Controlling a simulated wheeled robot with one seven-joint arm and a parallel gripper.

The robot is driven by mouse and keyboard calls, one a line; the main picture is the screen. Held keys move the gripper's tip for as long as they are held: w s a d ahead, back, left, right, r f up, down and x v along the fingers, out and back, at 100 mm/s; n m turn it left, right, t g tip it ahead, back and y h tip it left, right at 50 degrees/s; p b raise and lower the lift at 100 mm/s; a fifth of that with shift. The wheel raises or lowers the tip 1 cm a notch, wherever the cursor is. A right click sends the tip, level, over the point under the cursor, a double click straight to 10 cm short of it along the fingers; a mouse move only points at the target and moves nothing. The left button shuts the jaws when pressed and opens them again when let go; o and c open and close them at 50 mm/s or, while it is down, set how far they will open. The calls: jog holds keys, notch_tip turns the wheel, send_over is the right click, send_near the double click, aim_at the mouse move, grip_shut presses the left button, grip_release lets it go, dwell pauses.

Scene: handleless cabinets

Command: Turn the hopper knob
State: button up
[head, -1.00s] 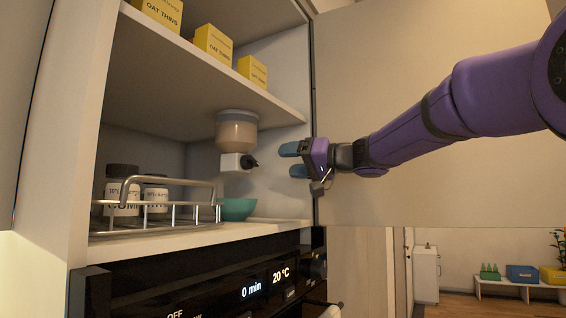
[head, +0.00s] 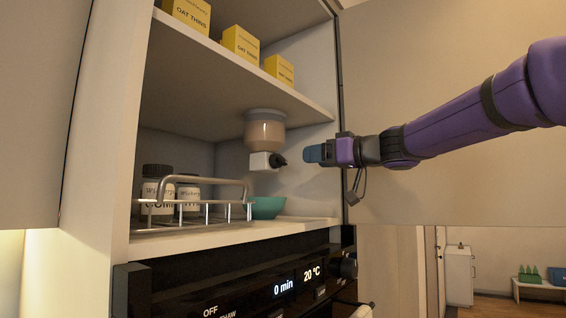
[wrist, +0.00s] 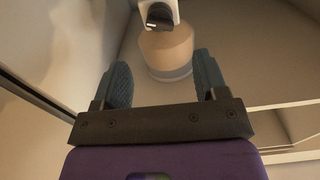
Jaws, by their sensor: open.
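The hopper (head: 265,131) hangs under the cabinet shelf, with a white block (head: 260,161) at its lower end. The black knob (head: 279,160) sticks out of the block's right side. My gripper (head: 308,153) is open and empty, a short gap to the right of the knob at about its height. In the wrist view the two blue fingers (wrist: 162,82) are spread apart. The hopper body (wrist: 167,52) shows between and beyond them, and the dark knob (wrist: 160,17) is at the top centre. Nothing is between the fingertips.
A teal bowl (head: 268,208) sits below the hopper. A wire rack (head: 207,213) with two labelled jars (head: 158,188) stands to its left. Yellow boxes (head: 240,44) line the shelf above. The open cabinet door (head: 420,205) is behind my arm; an oven (head: 240,285) is below.

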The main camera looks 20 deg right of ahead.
aim_at(284, 161)
jog(key=x, duration=1.1)
jog(key=shift+s, duration=0.1)
jog(key=shift+c, duration=0.4)
jog(key=c, duration=0.8)
jog(key=shift+m, duration=0.3)
jog(key=shift+m, duration=2.4)
